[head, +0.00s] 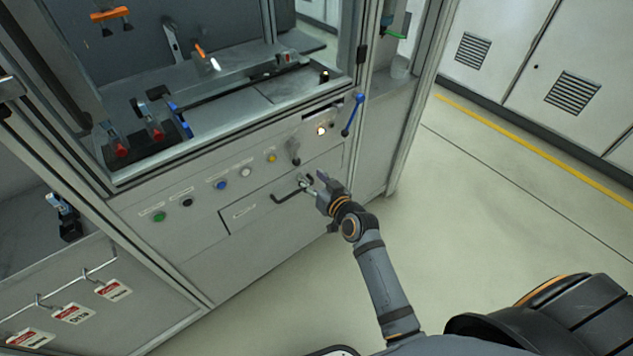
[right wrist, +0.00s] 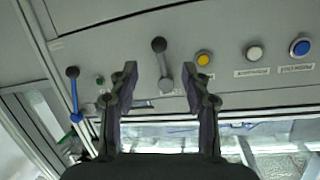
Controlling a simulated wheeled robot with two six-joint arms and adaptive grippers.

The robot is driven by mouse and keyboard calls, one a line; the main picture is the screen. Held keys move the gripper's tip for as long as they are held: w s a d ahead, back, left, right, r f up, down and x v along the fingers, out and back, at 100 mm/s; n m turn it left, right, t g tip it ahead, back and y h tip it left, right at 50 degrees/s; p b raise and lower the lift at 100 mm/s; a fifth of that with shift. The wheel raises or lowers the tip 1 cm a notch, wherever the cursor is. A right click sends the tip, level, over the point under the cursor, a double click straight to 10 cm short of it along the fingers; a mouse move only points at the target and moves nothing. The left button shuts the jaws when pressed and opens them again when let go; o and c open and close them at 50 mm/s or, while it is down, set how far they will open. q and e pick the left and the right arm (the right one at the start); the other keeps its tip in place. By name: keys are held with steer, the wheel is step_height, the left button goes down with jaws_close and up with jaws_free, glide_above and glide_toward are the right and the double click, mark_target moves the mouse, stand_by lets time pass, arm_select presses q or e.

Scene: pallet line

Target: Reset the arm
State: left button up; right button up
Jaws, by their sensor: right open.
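My right gripper (head: 310,183) is in front of the grey machine's lower panel, beside the dark handle (head: 283,197) of a drawer, in the head view. In the right wrist view, the two dark fingers of the gripper (right wrist: 159,72) are spread apart and nothing is held between them. A short grey lever with a black knob (right wrist: 158,45) appears between the fingertips in that view, beyond them. The lever (head: 295,160) also shows on the panel in the head view, above the gripper. I cannot tell whether the gripper touches the handle. My left gripper is not in view.
Yellow (head: 271,158), white (head: 246,172), blue (head: 221,185) and green (head: 158,217) buttons line the panel. A blue lever (head: 352,114) juts out at the machine's corner. Red-and-white tags (head: 114,289) hang at lower left. The floor (head: 455,215) to the right is clear.

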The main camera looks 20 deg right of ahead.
steer(key=v, duration=0.3)
stand_by(0.4)
steer(key=s+d+f+g+h+p, duration=0.15)
steer(key=s+f, duration=0.25)
steer(key=f, duration=0.4)
steer(key=s+d+f+g+p, duration=0.1)
steer(key=s+f+g+p, duration=0.25)
steer(key=f, duration=0.45)
steer(key=s+d+f+g+h+p, duration=0.1)
steer(key=s+f, duration=0.3)
steer(key=f, duration=0.5)
steer(key=s+d+f+g+p, duration=0.1)
steer(key=s+f, duration=0.3)
steer(key=s, duration=0.6)
steer(key=s+d+f+g+h+p, duration=0.1)
steer(key=s+d+f+g, duration=0.3)
steer(key=s, duration=0.7)
steer(key=s+d+f+g+p, duration=0.2)
steer(key=s+f, duration=0.3)
steer(key=s, duration=0.6)
steer(key=shift+s+d+n+g+p, duration=0.2)
steer(key=shift+d+n+g+p, duration=0.1)
steer(key=shift+d+p, duration=0.25)
steer(key=shift+h, duration=0.25)
